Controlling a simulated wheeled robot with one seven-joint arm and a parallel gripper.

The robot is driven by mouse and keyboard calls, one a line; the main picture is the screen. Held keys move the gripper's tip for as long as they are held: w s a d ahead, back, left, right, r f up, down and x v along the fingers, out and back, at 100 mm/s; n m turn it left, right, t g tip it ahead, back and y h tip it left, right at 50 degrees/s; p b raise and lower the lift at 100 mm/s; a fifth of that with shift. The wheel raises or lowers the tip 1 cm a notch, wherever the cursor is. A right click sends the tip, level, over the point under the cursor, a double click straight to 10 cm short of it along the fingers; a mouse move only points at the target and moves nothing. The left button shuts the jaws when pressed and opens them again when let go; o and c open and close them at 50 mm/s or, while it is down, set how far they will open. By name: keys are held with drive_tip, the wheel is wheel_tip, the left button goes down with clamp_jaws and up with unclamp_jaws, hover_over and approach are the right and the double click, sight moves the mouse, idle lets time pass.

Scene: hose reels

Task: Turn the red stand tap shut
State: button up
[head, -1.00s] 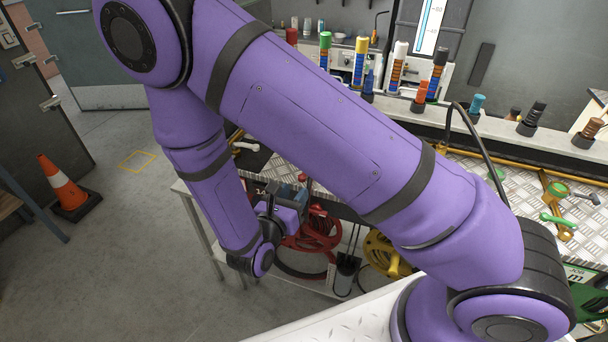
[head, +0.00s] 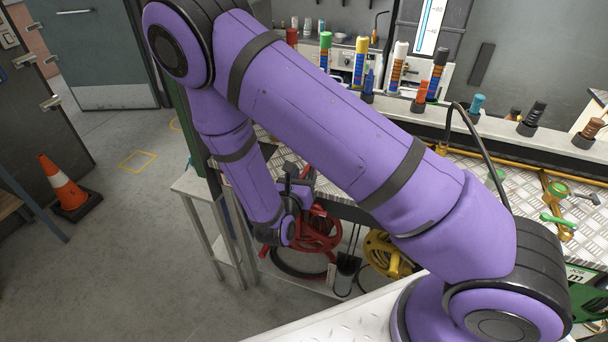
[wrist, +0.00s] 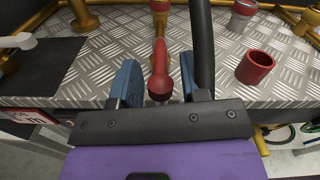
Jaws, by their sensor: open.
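The red stand tap's lever (wrist: 160,72) stands in the middle of the wrist view, pointing toward me with its rounded end nearest. My gripper (wrist: 157,80) is open, with one blue-padded finger on each side of the lever.
A white lever (wrist: 18,41) is at left over a black mat. Below the bench are a red hose reel (head: 318,232) and a yellow one (head: 384,255). A cone (head: 66,188) stands on open floor.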

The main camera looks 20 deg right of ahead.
drive_tip(key=shift+w+d, duration=0.25)
clamp_jaws()
drive_tip(key=shift+a, duration=0.1)
drive_tip(key=m+g+h, duration=0.1)
drive_tip(key=g, duration=0.1)
drive_tip(key=w+a+m+g+h, duration=0.1)
drive_tip(key=m+g+h, duration=0.1)
drive_tip(key=w+m+g+h, duration=0.1)
drive_tip(key=m+g, duration=0.1)
drive_tip(key=shift+w+a+g+h, duration=0.2)
drive_tip(key=shift+a+g+h, duration=0.1)
drive_tip(key=shift+h, duration=0.1)
drive_tip(key=shift+w+a+m+g+h, duration=0.1)
drive_tip(key=shift+w+m+g+h, duration=0.25)
drive_tip(key=shift+m+g, duration=0.8)
drive_tip(key=shift+w+a+m+g+h, duration=0.1)
drive_tip(key=shift+w+m+g, duration=0.45)
drive_tip(key=shift+g, duration=0.95)
drive_tip(key=shift+w+m+g+h, duration=0.3)
drive_tip(key=shift+m+g, duration=0.7)
drive_tip(key=shift+g, duration=0.35)
